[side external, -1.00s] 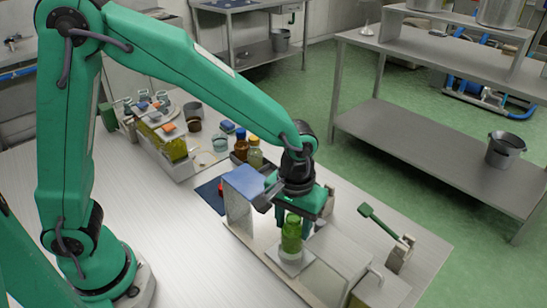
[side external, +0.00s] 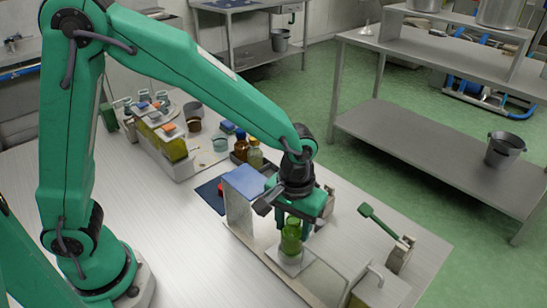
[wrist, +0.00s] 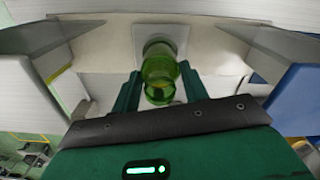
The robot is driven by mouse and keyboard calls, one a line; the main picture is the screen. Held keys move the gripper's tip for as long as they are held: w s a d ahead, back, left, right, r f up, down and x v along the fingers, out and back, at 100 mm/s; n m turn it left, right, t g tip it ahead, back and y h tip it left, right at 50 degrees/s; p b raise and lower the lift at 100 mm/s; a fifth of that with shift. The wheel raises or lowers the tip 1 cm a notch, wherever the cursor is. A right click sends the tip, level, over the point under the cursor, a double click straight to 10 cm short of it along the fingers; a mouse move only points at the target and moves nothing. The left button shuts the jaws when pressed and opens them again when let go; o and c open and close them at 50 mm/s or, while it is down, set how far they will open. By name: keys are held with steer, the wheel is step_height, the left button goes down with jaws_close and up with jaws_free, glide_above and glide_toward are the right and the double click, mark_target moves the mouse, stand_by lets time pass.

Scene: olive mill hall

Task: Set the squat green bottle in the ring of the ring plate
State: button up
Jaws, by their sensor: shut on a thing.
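The squat green bottle (side external: 291,238) is upright between the fingers of my gripper (side external: 292,224), which is shut on it. In the wrist view the bottle (wrist: 159,72) shows between the two green fingers (wrist: 160,88). The ring plate (side external: 290,263) is a pale square plate directly under the bottle. It also shows in the wrist view behind the bottle's far end (wrist: 178,32). The bottle's lower end is at or just above the plate. The ring is mostly hidden by the bottle, so I cannot tell whether the base is inside it.
A blue-topped block (side external: 243,182) stands close left of my gripper. A metal box (side external: 338,268) and a green-handled lever fixture (side external: 385,228) stand to the right. Brown and amber bottles (side external: 255,155) stand behind. The bench's left front (side external: 180,225) is clear.

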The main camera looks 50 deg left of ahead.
steer(key=shift+f, duration=1)
stand_by(0.6)
steer(key=o, duration=1.1)
steer(key=shift+r, duration=4)
